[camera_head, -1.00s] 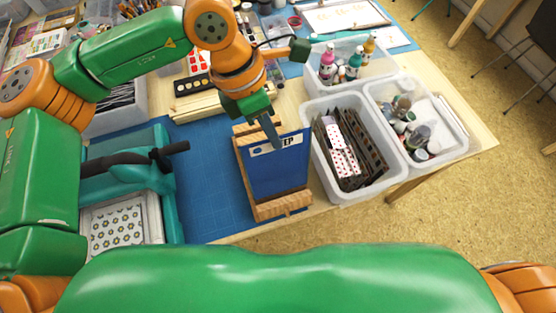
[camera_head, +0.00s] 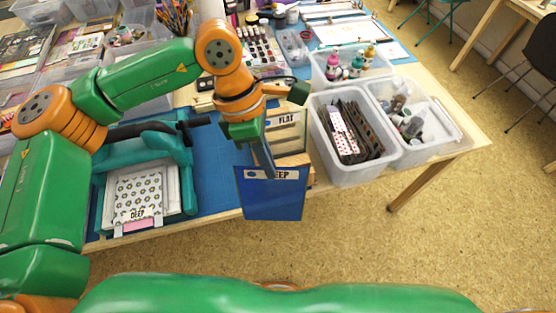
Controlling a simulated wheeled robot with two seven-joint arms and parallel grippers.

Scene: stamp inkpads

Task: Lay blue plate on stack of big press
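The blue plate (camera_head: 272,203) hangs upright in my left gripper (camera_head: 268,172), held by its top edge beside a white label reading partly "EEP". My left gripper looks shut on it; the far finger is hidden. The plate is in front of a wooden rack (camera_head: 294,160) at the table's front edge. The big press (camera_head: 181,150), teal with a dark handle, stands to the left on the blue mat. A patterned white stack (camera_head: 139,190) lies in it, with a "DEEP" label and a pink strip at its front. My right gripper is out of view.
A plate labelled "FLAT" (camera_head: 285,118) stands in the rack. A clear bin (camera_head: 372,172) of dark plates is close on the right, with a bin of jars (camera_head: 446,143) beyond. Blue mat (camera_head: 212,175) is bare between press and rack.

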